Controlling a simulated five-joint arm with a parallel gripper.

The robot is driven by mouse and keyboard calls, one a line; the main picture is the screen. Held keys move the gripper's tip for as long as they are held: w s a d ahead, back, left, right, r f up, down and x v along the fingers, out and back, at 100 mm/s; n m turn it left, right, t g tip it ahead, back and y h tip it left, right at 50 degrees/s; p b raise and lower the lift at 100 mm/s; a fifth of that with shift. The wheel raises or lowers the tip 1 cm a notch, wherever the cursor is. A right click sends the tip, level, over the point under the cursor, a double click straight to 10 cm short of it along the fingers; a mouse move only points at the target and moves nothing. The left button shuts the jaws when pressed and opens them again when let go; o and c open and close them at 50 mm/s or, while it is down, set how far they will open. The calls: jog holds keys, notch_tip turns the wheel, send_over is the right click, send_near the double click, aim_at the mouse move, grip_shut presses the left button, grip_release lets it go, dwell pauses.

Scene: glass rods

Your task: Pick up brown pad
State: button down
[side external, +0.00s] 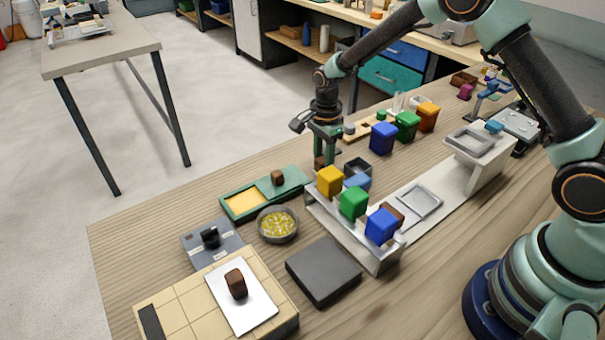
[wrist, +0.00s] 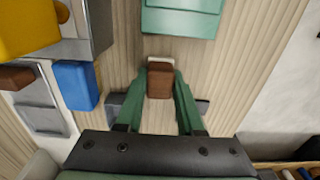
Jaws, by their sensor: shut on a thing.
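My gripper (side external: 325,150) points down over the wooden table, behind the rack of coloured blocks. It is shut on a small brown pad (side external: 320,162), which is partly hidden in the side view. In the wrist view my gripper (wrist: 161,78) has its green fingers on either side of the brown pad (wrist: 160,82), with a pale edge at its far end. I cannot tell whether the pad touches the table. Other brown blocks sit on the white plate (side external: 236,284), on the green tray (side external: 277,178) and behind the blue block in the rack (side external: 393,213).
The pale rack (side external: 345,240) holds yellow, green and blue blocks close to my gripper. A bowl of yellow pieces (side external: 277,224) and a dark grey slab (side external: 323,270) are in front. Blue, green and orange blocks (side external: 407,125) stand behind, right. Bare wood lies beside the gripper.

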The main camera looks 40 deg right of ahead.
aim_at(323, 159)
notch_tip(323, 159, up, 20)
dwell(0.6)
jog(key=c, duration=1.5)
grip_release()
grip_shut()
